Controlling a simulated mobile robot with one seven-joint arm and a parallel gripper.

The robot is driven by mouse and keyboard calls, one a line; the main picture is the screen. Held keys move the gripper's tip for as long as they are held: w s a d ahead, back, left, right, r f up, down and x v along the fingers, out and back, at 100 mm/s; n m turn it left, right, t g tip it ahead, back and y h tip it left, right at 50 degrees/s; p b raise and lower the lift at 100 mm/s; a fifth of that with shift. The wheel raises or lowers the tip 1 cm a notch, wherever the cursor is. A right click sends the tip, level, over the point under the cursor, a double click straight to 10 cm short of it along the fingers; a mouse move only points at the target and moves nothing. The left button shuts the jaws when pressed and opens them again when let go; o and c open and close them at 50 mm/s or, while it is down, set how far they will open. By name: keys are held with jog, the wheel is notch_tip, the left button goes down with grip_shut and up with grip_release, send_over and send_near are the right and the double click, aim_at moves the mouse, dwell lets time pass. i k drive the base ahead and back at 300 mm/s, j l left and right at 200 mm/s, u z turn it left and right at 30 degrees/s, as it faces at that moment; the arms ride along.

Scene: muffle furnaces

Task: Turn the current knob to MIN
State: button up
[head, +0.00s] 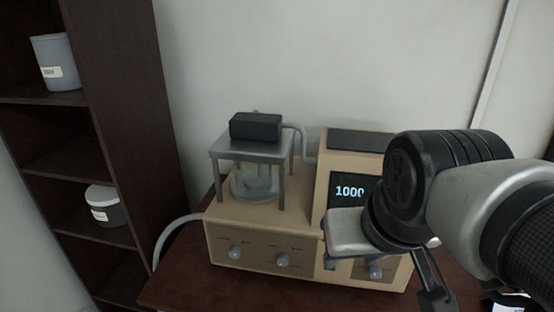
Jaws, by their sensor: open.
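A beige instrument (228,226) stands on the table with several grey knobs along its front. The left knob (234,252) and the second knob (282,259) are in plain view. The labels are too small to read, so I cannot tell which knob is for current. A dark display (348,190) reads 1000, its right side hidden by my arm. My gripper (433,285) is open, pointing down at the instrument's right front; its fingers are only partly visible.
A metal stand (252,150) with a black box (256,127) and a glass vessel (256,184) sits on the instrument's left. A dark shelf (117,130) holding containers stands at left. Some bare table (180,282) shows at front left.

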aim_at(375, 270)
jog(key=z, duration=0.65)
jog(key=l+u, duration=0.15)
jog(key=l, duration=0.35)
jog(key=k+l, duration=0.45)
jog(key=l, duration=0.15)
jog(key=l+u, duration=0.05)
